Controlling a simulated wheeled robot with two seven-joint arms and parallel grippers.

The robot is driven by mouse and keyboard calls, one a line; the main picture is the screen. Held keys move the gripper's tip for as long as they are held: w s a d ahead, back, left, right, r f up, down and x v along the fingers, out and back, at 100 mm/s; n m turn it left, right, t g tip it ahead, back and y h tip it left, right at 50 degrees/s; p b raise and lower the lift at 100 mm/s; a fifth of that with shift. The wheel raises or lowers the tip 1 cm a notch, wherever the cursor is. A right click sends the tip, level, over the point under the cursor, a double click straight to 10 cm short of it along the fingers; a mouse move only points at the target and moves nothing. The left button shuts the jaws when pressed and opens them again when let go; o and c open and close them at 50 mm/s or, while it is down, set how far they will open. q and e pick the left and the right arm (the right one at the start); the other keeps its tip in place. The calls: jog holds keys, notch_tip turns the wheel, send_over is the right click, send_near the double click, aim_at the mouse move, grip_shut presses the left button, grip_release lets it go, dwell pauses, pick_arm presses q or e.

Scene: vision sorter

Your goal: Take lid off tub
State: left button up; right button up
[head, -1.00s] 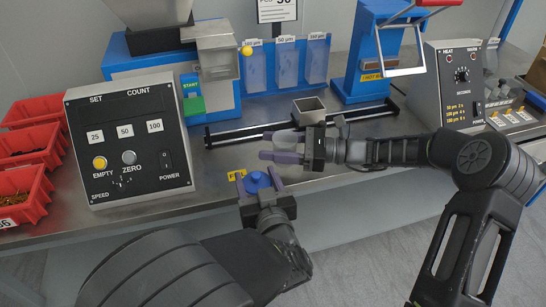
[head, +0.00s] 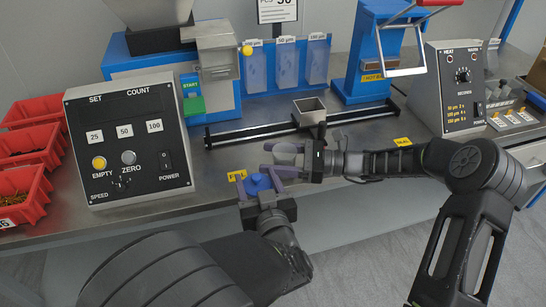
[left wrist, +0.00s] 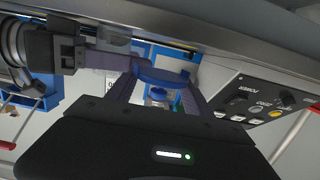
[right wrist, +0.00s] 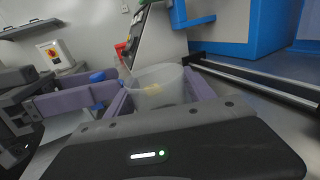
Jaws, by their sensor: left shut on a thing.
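The blue lid (head: 257,183), with a raised knob, is between the purple fingers of my left gripper (head: 259,187), which is shut on it. In the left wrist view the lid (left wrist: 163,77) shows edge-on. The clear tub (right wrist: 157,84) sits between the fingers of my right gripper (right wrist: 160,95), which is shut on it. Something pale and amber shows inside. In the head view the tub (head: 287,154) is partly hidden by the fingers. The lid is off the tub, a little to its left and nearer the front.
The count control box (head: 128,140) stands left of my grippers, with red bins (head: 25,180) beyond it. A dark rail (head: 245,137) with a small open square metal cup (head: 309,112) lies behind. The heat box (head: 457,87) stands at the right. The table's front strip is mostly clear.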

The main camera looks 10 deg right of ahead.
jog(key=shift+r, duration=0.1)
pick_arm(q)
jog(key=shift+r, duration=0.1)
pick_arm(e)
jog(key=shift+r, duration=0.15)
pick_arm(q)
jog(key=shift+r, duration=0.2)
pick_arm(e)
jog(key=v, duration=1.2)
pick_arm(q)
jog(key=shift+s, duration=0.15)
pick_arm(e)
jog(key=shift+s, duration=0.2)
